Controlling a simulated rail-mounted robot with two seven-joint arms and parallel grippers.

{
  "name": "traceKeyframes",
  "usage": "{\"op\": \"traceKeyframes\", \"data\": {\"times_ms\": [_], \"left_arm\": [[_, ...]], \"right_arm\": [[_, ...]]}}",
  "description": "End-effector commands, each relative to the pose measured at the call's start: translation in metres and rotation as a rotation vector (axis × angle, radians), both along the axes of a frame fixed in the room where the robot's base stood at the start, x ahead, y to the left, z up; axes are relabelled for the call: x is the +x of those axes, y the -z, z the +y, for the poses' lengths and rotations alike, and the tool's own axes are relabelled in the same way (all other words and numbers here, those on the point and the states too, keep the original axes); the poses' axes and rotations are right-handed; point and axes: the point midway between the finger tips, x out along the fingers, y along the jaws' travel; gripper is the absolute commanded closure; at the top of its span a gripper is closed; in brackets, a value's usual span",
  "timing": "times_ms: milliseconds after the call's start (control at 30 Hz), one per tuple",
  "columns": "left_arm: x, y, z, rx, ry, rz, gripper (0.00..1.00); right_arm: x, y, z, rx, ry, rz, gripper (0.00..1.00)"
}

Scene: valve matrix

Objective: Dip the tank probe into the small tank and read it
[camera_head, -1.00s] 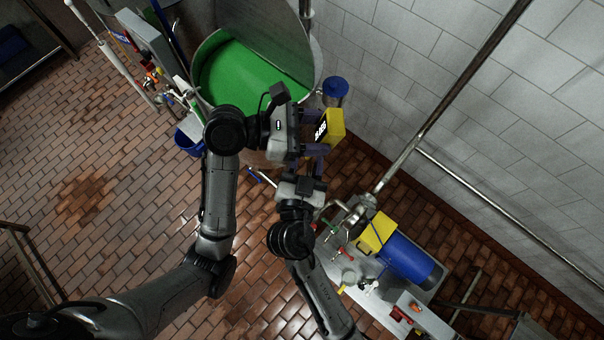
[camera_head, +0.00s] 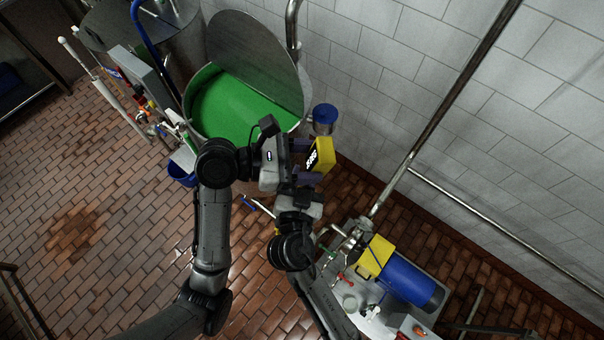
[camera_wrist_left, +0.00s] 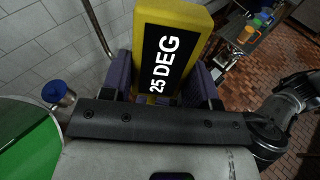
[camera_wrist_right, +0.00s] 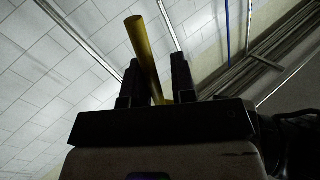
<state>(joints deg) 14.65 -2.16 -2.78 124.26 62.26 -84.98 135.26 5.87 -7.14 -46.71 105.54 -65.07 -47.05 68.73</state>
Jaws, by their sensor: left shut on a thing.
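The tank probe (camera_head: 320,155) is a yellow block with a black display; it reads "25 DEG" in the left wrist view (camera_wrist_left: 165,58). My left gripper (camera_head: 309,161) is shut on it, a purple-looking finger on each side, beside the green-filled tank (camera_head: 240,106). That tank is open, its round lid (camera_head: 256,58) tilted up. I cannot tell whether it is the small tank. My right gripper (camera_wrist_right: 155,75) is just below the probe in the head view, its fingertips hidden there. In its wrist view the fingers stand apart with a yellow rod (camera_wrist_right: 143,50) between them.
A blue-topped fitting (camera_head: 325,117) stands right of the green tank, near the tiled wall. A blue bucket (camera_head: 183,173) is left of it. A grey tank (camera_head: 150,35) stands behind. A blue cylinder (camera_head: 405,275) lies on a bench at lower right. Brick floor at left is mostly clear.

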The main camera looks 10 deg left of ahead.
Motion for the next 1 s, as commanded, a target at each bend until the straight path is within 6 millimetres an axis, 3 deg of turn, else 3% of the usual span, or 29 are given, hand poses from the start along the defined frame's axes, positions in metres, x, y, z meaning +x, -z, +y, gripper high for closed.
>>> {"op": "traceKeyframes", "data": {"times_ms": [200,300,333,600,867,1000], "left_arm": [[-0.001,0.000,-0.002,-0.003,0.005,0.001,0.74],[-0.001,0.000,-0.002,-0.004,0.006,0.002,0.74],[-0.001,0.000,-0.002,-0.004,0.006,0.002,0.42],[-0.001,0.000,-0.002,-0.002,0.004,0.001,0.16],[-0.001,0.000,0.000,-0.002,0.003,0.000,0.15],[-0.004,-0.002,0.010,0.000,0.000,0.000,0.15]], "right_arm": [[-0.002,-0.002,0.003,0.002,-0.009,-0.003,1.00],[-0.002,-0.002,0.004,0.002,-0.010,-0.004,1.00],[-0.002,-0.002,0.004,0.002,-0.010,-0.004,1.00],[-0.001,-0.002,0.003,0.001,-0.007,-0.004,1.00],[-0.001,-0.001,0.002,0.001,-0.006,-0.002,1.00],[-0.001,-0.001,0.002,0.001,-0.006,-0.002,1.00]]}}
